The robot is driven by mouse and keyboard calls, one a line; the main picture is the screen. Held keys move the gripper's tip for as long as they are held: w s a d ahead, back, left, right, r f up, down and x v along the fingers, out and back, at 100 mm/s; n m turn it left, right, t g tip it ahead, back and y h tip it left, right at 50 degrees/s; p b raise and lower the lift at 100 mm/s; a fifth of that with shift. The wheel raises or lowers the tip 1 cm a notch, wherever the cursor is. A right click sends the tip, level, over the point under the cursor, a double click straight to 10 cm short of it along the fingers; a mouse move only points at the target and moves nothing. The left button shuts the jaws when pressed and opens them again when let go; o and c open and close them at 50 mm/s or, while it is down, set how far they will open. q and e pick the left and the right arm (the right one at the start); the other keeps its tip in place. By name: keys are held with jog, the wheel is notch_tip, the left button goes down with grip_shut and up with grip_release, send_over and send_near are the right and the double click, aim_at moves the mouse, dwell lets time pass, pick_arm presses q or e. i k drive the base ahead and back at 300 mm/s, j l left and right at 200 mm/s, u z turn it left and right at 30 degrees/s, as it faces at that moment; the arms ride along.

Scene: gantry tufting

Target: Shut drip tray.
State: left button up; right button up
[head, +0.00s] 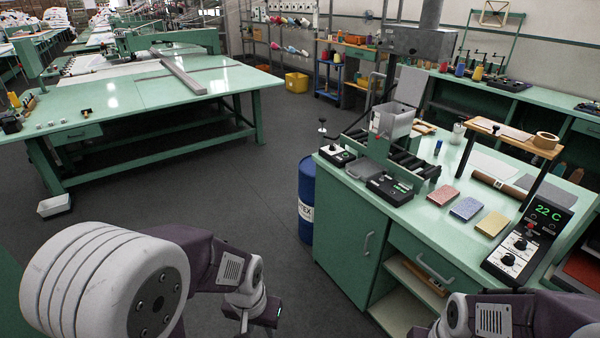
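I cannot clearly pick out the drip tray. The green roller machine (377,150) stands on the right workbench (345,193), with a grey hopper (395,120) on it. A small pale loop or edge (356,171) shows low at its front, between two dark control boxes; I cannot tell if it belongs to the tray. My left gripper (258,318) is low at the bottom, left of the bench and apart from it; its fingers are small and partly hidden. My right gripper (424,331) is at the bottom edge in front of the bench, mostly cut off.
Three coloured blocks (466,208) and a control panel reading 22 C (527,240) lie on the bench. A cabinet door (348,232) and a drawer (424,262) at its front look shut. A blue drum (306,200) stands at its left. Open floor (190,180) separates it from the long green table (150,95).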

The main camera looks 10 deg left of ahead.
aim_at(365, 168)
jog(key=i+l+z, duration=0.15)
jog(key=i, duration=1.4)
